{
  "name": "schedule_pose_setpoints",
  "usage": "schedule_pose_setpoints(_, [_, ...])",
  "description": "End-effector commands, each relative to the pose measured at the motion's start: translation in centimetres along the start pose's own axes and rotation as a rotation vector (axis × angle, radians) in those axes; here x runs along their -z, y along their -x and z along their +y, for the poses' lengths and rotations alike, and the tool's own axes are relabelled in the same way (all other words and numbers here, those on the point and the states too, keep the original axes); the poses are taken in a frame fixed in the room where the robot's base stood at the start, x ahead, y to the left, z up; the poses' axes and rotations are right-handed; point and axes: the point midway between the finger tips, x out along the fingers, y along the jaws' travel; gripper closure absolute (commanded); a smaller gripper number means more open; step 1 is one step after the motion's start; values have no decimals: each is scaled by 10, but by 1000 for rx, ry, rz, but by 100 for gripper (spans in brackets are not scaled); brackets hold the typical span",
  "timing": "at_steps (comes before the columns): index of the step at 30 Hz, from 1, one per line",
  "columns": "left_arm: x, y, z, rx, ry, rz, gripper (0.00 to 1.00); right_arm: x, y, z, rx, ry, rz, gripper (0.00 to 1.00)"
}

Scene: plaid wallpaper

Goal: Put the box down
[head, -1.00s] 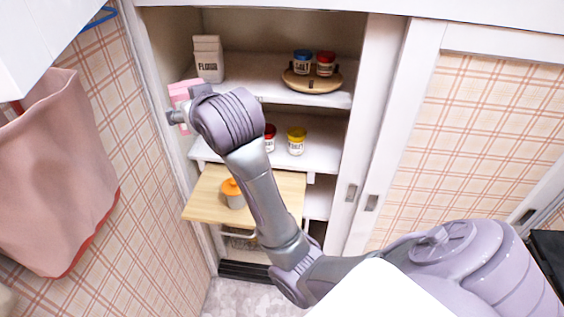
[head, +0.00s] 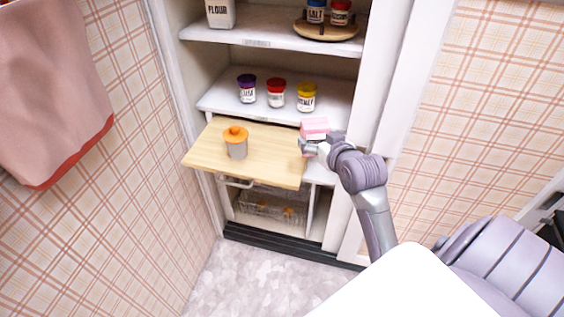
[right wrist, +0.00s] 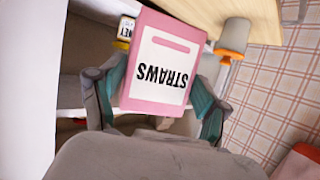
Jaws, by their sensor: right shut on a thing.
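The box is a pink carton (head: 315,126) with a white label. In the right wrist view the carton (right wrist: 165,45) shows the word STRAWS upside down. My right gripper (head: 311,148) is shut on it, with one finger on each side in the wrist view. In the head view the box is at the right edge of the pull-out wooden board (head: 270,168), in front of the middle shelf. I cannot tell whether its underside touches anything. My left gripper is not in view.
A jar with an orange lid (head: 236,148) stands on the wooden board's left half. Several jars, among them a yellow one (head: 306,97), stand on the middle shelf (head: 225,101). The board's middle is clear. The cupboard's white frame is close on the right.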

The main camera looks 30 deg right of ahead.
Motion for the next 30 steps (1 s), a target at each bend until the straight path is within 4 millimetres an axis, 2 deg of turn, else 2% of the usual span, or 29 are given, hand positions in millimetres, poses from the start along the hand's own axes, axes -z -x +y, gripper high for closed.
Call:
schedule_pose_setpoints(12, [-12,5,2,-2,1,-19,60,-21,-86,-50,2,-5,-1,64])
schedule_pose_setpoints(15, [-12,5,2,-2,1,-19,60,-25,-101,-59,1,-3,-1,64])
schedule_pose_setpoints(20, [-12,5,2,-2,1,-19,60,-30,-111,-64,1,-1,-1,64])
schedule_pose_setpoints(27, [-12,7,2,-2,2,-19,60,-60,-123,-64,1,-1,-2,64])
schedule_pose_setpoints(30, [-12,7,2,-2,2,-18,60,-65,-125,-64,0,-1,-1,64])
